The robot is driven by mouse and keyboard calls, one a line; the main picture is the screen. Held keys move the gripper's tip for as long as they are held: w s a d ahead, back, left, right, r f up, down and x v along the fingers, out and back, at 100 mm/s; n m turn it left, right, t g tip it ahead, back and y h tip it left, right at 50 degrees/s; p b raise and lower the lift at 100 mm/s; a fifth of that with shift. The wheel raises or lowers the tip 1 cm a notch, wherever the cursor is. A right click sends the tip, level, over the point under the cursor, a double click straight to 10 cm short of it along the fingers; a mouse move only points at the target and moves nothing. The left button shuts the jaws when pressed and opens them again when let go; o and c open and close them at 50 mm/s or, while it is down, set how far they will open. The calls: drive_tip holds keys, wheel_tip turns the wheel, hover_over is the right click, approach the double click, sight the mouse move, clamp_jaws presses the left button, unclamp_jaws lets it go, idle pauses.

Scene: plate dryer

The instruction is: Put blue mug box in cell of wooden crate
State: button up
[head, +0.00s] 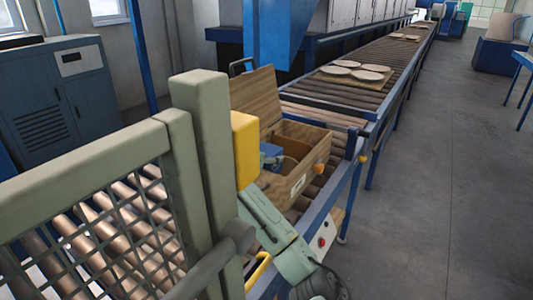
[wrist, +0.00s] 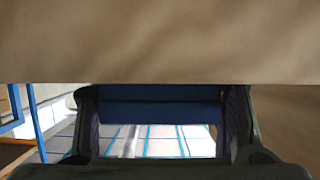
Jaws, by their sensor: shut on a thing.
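The blue mug box (head: 270,151) shows as a small blue patch at the left part of the open wooden crate (head: 310,172). In the wrist view the blue mug box (wrist: 160,93) spans the gap between the two dark fingers of my gripper (wrist: 162,112), which is shut on it. A broad wooden surface (wrist: 160,40), likely part of the crate, covers the top of that view and hides the box's upper part. In the head view the yellow post end hides part of my gripper and the crate. I cannot tell how deep the box sits or over which cell.
The crate's lid (head: 256,98) stands open at its back left. The crate rests on a roller conveyor (head: 312,112), with plates on a board (head: 357,72) farther along. A green-grey mesh gate (head: 90,225) with a yellow block (head: 246,150) stands close in front.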

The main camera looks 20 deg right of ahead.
drive_tip(key=shift+f+b, duration=0.4)
drive_tip(key=shift+b, duration=0.1)
drive_tip(key=shift+f, duration=0.25)
